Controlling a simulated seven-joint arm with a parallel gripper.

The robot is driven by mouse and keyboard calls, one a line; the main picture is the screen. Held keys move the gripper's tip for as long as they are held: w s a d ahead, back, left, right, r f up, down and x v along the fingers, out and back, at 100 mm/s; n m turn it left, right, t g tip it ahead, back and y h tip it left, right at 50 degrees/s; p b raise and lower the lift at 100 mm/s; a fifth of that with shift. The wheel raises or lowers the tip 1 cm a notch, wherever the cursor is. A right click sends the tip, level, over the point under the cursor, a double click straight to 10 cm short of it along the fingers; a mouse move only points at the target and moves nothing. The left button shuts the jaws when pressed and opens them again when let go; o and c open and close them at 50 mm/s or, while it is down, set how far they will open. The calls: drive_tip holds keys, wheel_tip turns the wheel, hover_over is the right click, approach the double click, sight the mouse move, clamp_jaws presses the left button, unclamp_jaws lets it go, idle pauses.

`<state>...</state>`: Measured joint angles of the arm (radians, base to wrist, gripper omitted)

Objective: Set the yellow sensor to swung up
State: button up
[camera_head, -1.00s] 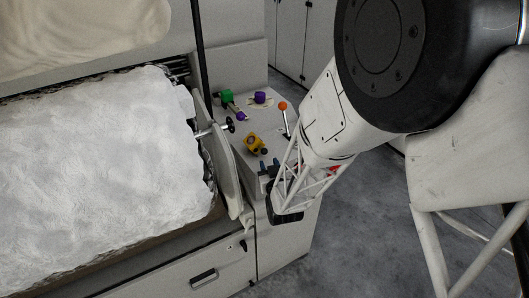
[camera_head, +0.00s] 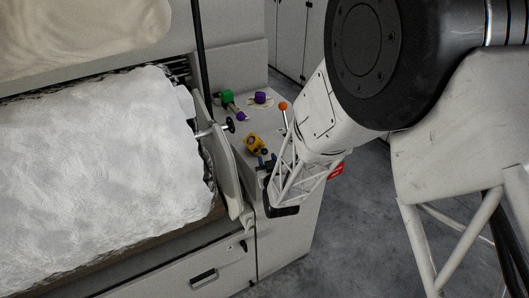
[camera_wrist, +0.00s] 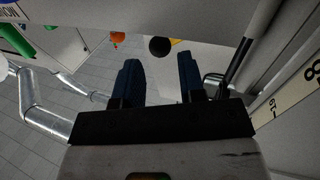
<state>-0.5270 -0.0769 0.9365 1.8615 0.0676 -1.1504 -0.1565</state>
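The yellow sensor (camera_head: 255,143) sits on the grey console top, with a dark round end towards the lower right. In the wrist view a dark round end (camera_wrist: 160,46) and a sliver of yellow (camera_wrist: 177,41) show at the top, beyond the fingertips; the rest is cut off. My gripper (camera_head: 266,161) is just below and right of the sensor in the head view, with a small apparent gap. Its two dark blue fingers stand apart and empty in the wrist view (camera_wrist: 160,72). Whether the sensor is swung up or down is hard to tell.
A lever with an orange knob (camera_head: 283,106) stands close right of the sensor, beside my wrist. A green part (camera_head: 226,95) and purple parts (camera_head: 260,98) are farther back. A black handwheel (camera_head: 230,126) and the white fibre bin (camera_head: 100,170) lie left.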

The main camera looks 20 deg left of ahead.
sight(265, 151)
drive_tip(key=shift+x, duration=2.5)
drive_tip(key=shift+w, duration=0.1)
drive_tip(key=c, duration=0.6)
drive_tip(key=shift+c, duration=0.2)
drive_tip(key=shift+d, duration=0.1)
drive_tip(key=shift+w+d+f+m+g, duration=0.15)
drive_tip(key=shift+m+g, duration=0.1)
drive_tip(key=shift+m, duration=0.4)
drive_tip(key=shift+w+d+f+m+g, duration=0.1)
drive_tip(key=shift+w+d+m+g, duration=0.1)
drive_tip(key=shift+m, duration=0.5)
drive_tip(key=shift+w+d+f+m+g, duration=0.15)
drive_tip(key=shift+m+g, duration=0.1)
drive_tip(key=shift+m, duration=0.4)
